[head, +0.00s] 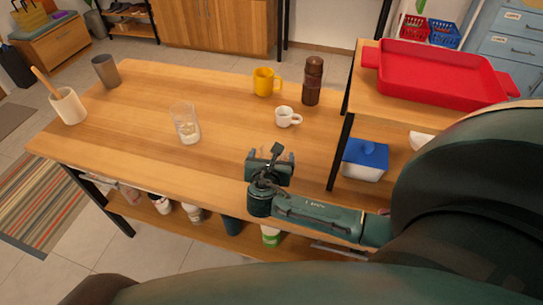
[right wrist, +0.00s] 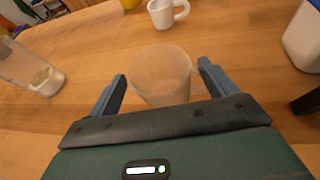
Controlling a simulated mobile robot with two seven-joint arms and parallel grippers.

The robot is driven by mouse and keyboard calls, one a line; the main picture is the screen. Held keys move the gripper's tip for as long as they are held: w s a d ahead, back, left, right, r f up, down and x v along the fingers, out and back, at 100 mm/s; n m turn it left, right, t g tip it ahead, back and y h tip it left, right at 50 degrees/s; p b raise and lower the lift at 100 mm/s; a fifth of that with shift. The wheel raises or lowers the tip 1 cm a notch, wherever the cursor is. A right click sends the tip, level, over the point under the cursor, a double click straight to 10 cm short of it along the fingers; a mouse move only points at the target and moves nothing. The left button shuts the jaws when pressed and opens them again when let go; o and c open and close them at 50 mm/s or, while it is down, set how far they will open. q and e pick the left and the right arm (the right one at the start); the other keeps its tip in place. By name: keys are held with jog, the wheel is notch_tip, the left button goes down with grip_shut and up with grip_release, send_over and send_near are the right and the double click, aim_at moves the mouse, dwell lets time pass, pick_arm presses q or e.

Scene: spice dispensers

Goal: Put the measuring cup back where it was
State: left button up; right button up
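A translucent cup (right wrist: 160,72), apparently the measuring cup, stands between the fingers of my right gripper (right wrist: 162,70) in the right wrist view. The fingers are spread on both sides of it, with small gaps visible. In the head view my right gripper (head: 270,158) is at the table's front edge and mostly hides this cup. A clear glass (head: 185,125) with pale contents at its bottom stands farther left; it also shows in the right wrist view (right wrist: 30,70). My left gripper is not in view.
A white mug (head: 287,117), yellow mug (head: 264,82) and brown grinder (head: 312,82) stand behind the gripper. A grey cup (head: 106,71) and a white holder (head: 68,106) are at left. A shelf with a red tray (head: 440,75) and blue-lidded box (head: 366,158) is at right. The table's middle is clear.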

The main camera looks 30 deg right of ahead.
jog(key=shift+r, duration=0.1)
jog(key=shift+s+a+r, duration=0.1)
jog(key=shift+r, duration=0.05)
jog(key=v, duration=1.1)
jog(key=shift+s+a+r, duration=0.15)
jog(key=shift+s+a, duration=0.05)
jog(key=shift+s, duration=0.1)
jog(key=s+a+f+m+g+y, duration=0.1)
jog(key=s+m+g+y, duration=0.2)
jog(key=s+m+y, duration=0.7)
jog(key=s+a+f+m+g+h, duration=0.1)
jog(key=s+m+g, duration=0.35)
jog(key=m, duration=1.15)
jog(key=w+a+f+n+t+y, duration=0.1)
jog(key=w+a+f+t+y, duration=0.2)
jog(key=f+t, duration=0.4)
jog(key=w+a+f, duration=0.1)
jog(key=a, duration=0.1)
jog(key=shift+w+a, duration=0.25)
jog(key=shift+w, duration=0.15)
